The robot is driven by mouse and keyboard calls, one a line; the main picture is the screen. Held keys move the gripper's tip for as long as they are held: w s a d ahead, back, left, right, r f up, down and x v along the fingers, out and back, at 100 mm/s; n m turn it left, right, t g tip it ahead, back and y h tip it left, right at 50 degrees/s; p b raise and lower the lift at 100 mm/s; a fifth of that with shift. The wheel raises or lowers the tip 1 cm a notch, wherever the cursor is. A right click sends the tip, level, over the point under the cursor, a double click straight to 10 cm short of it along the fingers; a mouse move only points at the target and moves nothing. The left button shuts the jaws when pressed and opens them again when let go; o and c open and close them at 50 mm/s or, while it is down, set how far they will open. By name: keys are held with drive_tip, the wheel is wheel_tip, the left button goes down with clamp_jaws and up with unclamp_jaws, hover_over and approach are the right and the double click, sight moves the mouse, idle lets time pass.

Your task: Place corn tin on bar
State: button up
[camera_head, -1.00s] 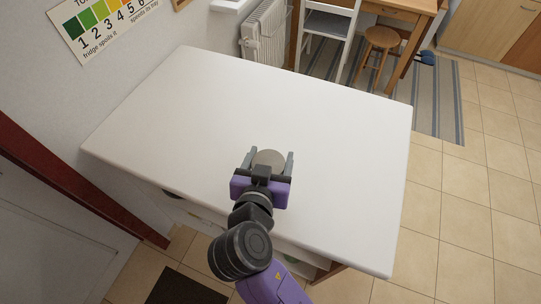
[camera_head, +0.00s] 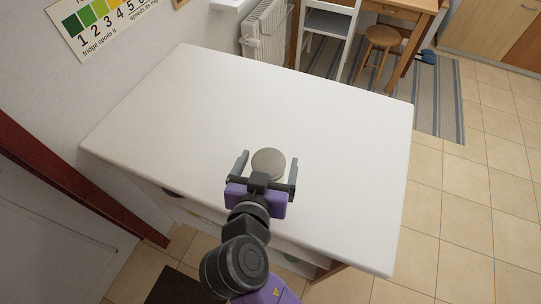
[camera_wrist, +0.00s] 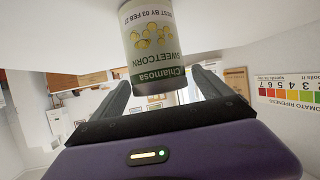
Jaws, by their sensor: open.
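The corn tin (camera_head: 268,162) stands on the white top of the bar (camera_head: 330,120), near its front edge, with its grey lid facing up in the head view. In the wrist view the tin (camera_wrist: 152,45) appears upside down, with a white, yellow and green label reading Chiamosa Sweetcorn. My gripper (camera_head: 269,165) is open, its two fingers apart on either side of the tin's near part. The tin appears clear of both fingers. In the wrist view the fingers (camera_wrist: 163,90) show below the tin, with a gap between them.
The rest of the bar top is bare. A white radiator (camera_head: 265,32), a white chair (camera_head: 328,30) and a wooden stool (camera_head: 381,45) stand beyond it. Tiled floor (camera_head: 480,200) lies to the right, and a wall with a poster (camera_head: 98,22) to the left.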

drive_tip(key=b+v, duration=0.1)
drive_tip(key=v, duration=0.8)
drive_tip(key=a+r+n+t+y, duration=0.1)
drive_tip(key=a+r+n+y, duration=0.1)
drive_tip(key=a+n+y, duration=0.55)
drive_tip(key=s+d+f+m+h, duration=0.2)
drive_tip(key=s+d, duration=0.8)
drive_tip(key=d, duration=0.5)
drive_tip(key=s+d+f+m+h, duration=0.3)
drive_tip(key=s+d, duration=0.8)
drive_tip(key=d, duration=0.4)
drive_tip(key=shift+s+d+f+m+t, duration=0.25)
drive_tip(key=shift+d+f+m+t, duration=0.05)
drive_tip(key=shift+d+f+m, duration=0.15)
drive_tip(key=shift+a+h, duration=0.1)
drive_tip(key=shift+h, duration=0.15)
